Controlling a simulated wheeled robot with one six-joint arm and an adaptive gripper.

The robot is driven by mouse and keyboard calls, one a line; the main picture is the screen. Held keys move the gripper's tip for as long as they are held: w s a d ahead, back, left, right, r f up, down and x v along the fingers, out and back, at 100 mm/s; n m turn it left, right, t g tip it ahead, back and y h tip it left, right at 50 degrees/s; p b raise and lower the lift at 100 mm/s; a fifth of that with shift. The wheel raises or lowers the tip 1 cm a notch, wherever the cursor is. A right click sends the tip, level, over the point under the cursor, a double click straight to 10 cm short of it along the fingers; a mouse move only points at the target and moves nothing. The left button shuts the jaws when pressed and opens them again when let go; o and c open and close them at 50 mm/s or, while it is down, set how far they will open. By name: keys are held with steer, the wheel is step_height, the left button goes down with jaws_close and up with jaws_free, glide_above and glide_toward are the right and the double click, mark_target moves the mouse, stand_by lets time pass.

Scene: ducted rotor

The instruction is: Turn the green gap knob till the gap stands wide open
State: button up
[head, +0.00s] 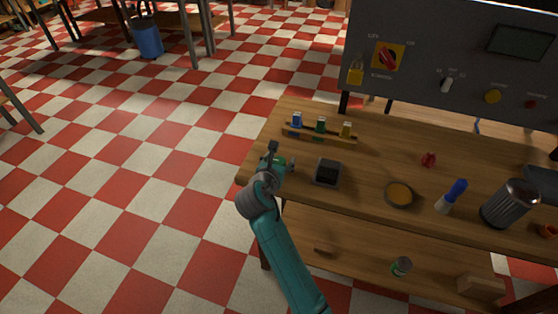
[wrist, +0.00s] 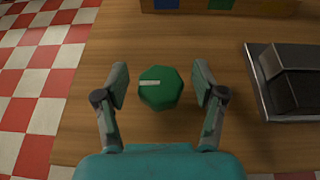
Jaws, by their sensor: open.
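The green gap knob (wrist: 160,88) sits on the wooden table top in the wrist view. It is faceted, and a pale pointer line on its top points to the left. In the head view the knob (head: 279,161) shows only partly beside my gripper. My gripper (wrist: 160,84) is open, with one finger on the left of the knob and one on the right. A space shows between each finger and the knob. I cannot tell the height of the fingertips over the table. No gap that the knob sets can be made out.
A black block on a grey plate (head: 326,172) stands right of my gripper. A rack (head: 335,137) with blue, green and yellow pieces lies behind. A grey control panel (head: 450,60) rises behind.

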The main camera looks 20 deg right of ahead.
steer(key=c, duration=1.2)
steer(key=shift+o, duration=0.2)
